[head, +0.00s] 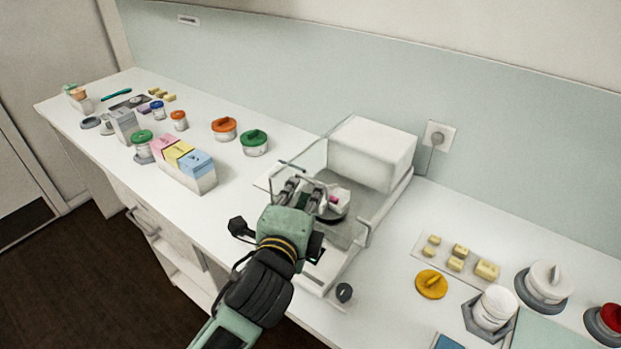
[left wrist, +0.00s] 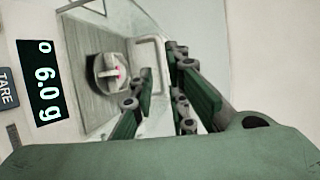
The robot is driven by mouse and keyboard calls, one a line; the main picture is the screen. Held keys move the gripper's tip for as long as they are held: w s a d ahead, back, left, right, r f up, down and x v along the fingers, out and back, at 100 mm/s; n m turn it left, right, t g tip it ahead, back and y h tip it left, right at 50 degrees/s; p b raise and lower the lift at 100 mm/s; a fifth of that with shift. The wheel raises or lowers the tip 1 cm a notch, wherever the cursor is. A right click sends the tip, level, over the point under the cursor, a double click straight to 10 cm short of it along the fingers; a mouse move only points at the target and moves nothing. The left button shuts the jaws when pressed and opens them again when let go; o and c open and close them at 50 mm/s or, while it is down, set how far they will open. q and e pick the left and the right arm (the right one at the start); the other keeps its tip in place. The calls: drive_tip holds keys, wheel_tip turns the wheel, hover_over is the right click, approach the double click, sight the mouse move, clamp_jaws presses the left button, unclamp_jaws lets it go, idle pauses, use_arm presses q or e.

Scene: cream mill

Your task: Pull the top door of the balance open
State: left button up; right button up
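The balance (head: 393,150) stands on the counter, with a white housing at its back and a clear draft shield in front. The clear top door, with a thin grey bar handle (head: 291,165), is hard to make out; I cannot tell how far it is open. My left gripper (head: 303,190) is at the left front of the shield, with its two fingers apart. In the left wrist view the fingers (left wrist: 160,95) show a gap with nothing clearly held. A white vessel with a pink spot (left wrist: 108,72) sits on the pan. My right gripper is not in view.
A pink, yellow and blue topped box (head: 190,172) and lidded jars (head: 255,143) stand to the left. Yellow blocks (head: 458,257), a yellow lid (head: 431,284) and white jars (head: 494,307) lie to the right.

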sight(311, 181)
use_arm(q)
drive_tip(key=p+x, duration=0.1)
drive_tip(key=x, duration=0.5)
drive_tip(key=shift+w+f, duration=0.1)
drive_tip(key=shift+w, duration=0.05)
drive_tip(key=shift+c, duration=0.3)
clamp_jaws()
drive_tip(key=shift+w+d+f, duration=0.1)
drive_tip(key=shift+d+f, duration=0.05)
